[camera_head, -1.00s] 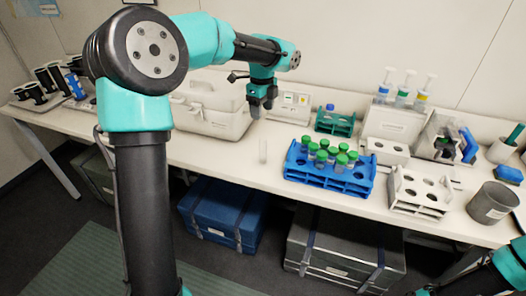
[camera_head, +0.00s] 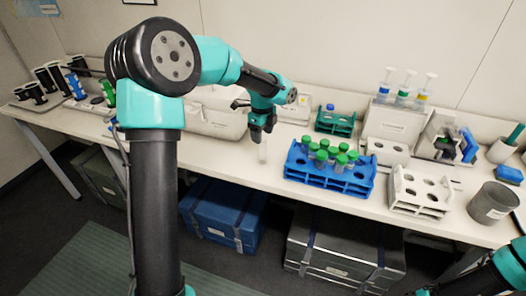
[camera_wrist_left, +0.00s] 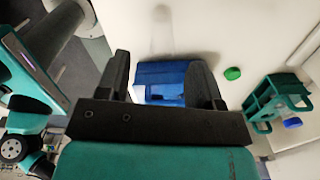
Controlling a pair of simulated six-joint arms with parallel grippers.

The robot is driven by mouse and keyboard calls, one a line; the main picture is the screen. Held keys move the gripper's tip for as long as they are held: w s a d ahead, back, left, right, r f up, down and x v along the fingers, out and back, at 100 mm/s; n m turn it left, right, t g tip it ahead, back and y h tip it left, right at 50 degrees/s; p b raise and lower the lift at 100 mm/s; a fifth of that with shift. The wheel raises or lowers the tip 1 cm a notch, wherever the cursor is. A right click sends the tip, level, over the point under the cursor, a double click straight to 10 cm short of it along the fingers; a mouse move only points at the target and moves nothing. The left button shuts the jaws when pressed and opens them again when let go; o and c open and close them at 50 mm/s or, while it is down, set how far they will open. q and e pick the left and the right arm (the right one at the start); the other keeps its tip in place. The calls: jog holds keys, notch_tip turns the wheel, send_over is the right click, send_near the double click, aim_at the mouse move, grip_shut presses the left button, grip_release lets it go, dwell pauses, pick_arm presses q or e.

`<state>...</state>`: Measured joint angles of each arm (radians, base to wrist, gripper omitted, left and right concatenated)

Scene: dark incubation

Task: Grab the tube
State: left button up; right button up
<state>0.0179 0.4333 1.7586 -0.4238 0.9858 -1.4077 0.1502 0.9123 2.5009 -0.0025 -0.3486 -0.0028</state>
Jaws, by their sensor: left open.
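A clear tube (camera_head: 263,152) stands upright on the white table, left of the blue rack, in the head view. It also shows, faint and pale, in the left wrist view (camera_wrist_left: 162,32), beyond the fingertips. My left gripper (camera_head: 260,137) points down, open and empty, and appears just above or behind the tube; the exact gap is unclear. Its two dark fingers (camera_wrist_left: 160,85) stand apart in the wrist view. Several green-capped tubes (camera_head: 325,152) stand in the blue rack (camera_head: 340,181).
A green rack (camera_head: 334,122) with a blue-capped item stands behind the blue rack. White racks (camera_head: 418,193) and a grey cup (camera_head: 493,203) are at right. A white case (camera_head: 205,120) stands behind the left gripper. The table front near the clear tube is free.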

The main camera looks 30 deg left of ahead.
aim_at(263, 150)
pick_arm(q)
jog(key=shift+w+f, duration=0.15)
jog(key=shift+f, duration=2.45)
jog(key=shift+c, duration=0.3)
jog(key=c, duration=0.9)
